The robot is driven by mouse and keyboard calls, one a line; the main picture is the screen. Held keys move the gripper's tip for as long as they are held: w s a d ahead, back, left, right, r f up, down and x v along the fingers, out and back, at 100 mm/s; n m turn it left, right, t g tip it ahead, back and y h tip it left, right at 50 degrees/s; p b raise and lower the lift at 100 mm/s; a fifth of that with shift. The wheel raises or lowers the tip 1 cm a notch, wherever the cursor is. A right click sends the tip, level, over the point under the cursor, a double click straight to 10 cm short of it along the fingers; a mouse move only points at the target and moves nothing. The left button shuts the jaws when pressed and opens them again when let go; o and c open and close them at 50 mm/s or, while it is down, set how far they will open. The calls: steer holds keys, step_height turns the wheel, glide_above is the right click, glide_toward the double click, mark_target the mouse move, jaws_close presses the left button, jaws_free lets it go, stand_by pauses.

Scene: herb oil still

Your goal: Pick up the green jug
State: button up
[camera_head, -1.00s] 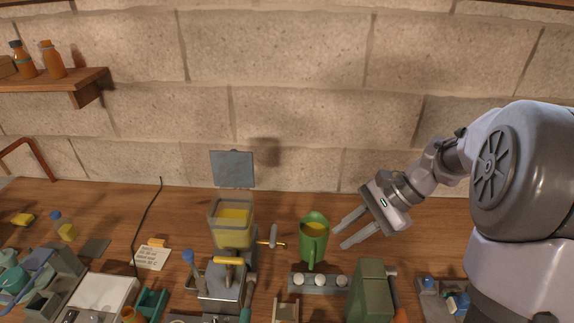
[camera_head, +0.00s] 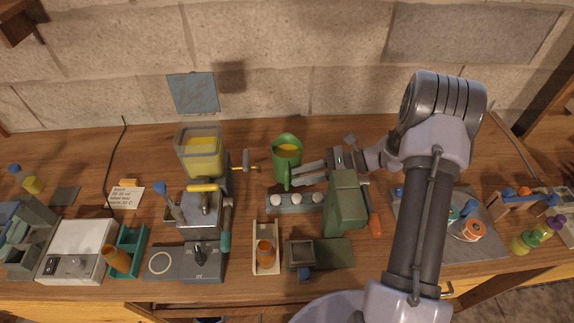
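The green jug (camera_head: 287,159) stands upright on the wooden bench near the middle, with yellow contents showing at its top. Its handle faces the camera. My gripper (camera_head: 293,176) is just right of the jug, level with its lower half. The two fingers point left, with a gap between them, and their tips are close to the handle. I cannot tell whether they touch it.
A hopper of yellow material (camera_head: 200,158) stands left of the jug. The bench behind the jug is clear up to the stone wall.

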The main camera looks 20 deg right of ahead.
mark_target(287, 180)
steer(key=b+x, duration=0.1)
steer(key=x, duration=0.3)
steer(key=shift+a+f, duration=0.2)
steer(key=shift+a, duration=0.1)
steer(key=shift+s, duration=0.1)
jaws_close()
stand_by(0.9)
